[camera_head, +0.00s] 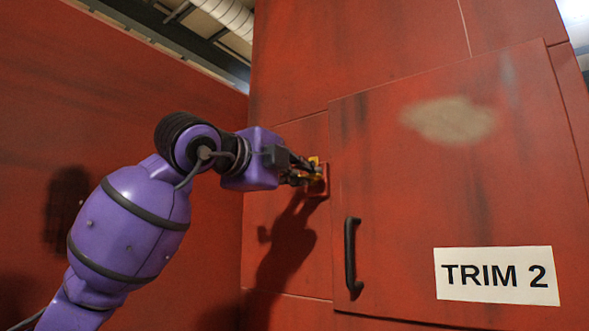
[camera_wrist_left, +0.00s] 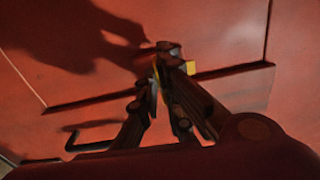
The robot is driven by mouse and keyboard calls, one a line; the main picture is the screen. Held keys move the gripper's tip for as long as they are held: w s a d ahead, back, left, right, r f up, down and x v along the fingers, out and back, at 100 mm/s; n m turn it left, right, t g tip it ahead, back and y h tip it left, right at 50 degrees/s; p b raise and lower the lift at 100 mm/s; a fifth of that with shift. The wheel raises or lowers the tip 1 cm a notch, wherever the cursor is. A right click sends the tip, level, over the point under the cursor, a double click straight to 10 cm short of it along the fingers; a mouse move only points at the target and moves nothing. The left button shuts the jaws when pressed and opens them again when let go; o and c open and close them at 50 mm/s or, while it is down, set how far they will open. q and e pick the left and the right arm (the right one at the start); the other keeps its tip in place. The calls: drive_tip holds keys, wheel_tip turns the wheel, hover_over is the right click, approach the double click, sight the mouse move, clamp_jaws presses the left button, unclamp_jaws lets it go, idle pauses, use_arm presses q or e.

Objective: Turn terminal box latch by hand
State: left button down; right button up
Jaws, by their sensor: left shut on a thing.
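The terminal box latch is a small yellow piece (camera_head: 315,161) on a red mount (camera_head: 322,182), beside the left edge of the door marked TRIM 2. My left gripper (camera_head: 308,176) reaches it from the left and is shut on it, hiding much of it. In the left wrist view, the yellow of the latch (camera_wrist_left: 190,67) shows beside the fingertips of my left gripper (camera_wrist_left: 160,75). How far the latch is turned cannot be told. My right gripper is not in view.
The red door (camera_head: 420,210) has a black pull handle (camera_head: 352,258) below right of the latch and a white TRIM 2 label (camera_head: 497,275). The handle also shows in the left wrist view (camera_wrist_left: 90,142). A red wall (camera_head: 110,90) stands at the left.

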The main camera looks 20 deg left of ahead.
use_arm(q)
drive_tip(key=shift+r+n, duration=0.3)
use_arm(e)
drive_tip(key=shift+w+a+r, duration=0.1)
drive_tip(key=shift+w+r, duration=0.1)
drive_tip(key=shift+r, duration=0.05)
use_arm(q)
drive_tip(key=c, duration=2.1)
unclamp_jaws()
drive_tip(key=shift+o, duration=0.8)
drive_tip(key=shift+f, duration=0.1)
drive_tip(key=shift+w+f, duration=0.15)
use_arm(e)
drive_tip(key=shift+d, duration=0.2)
use_arm(q)
drive_tip(key=shift+w+d+f, duration=0.1)
drive_tip(key=shift+w+d, duration=0.05)
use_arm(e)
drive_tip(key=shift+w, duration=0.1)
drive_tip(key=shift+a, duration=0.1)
use_arm(q)
drive_tip(key=v, duration=1.2)
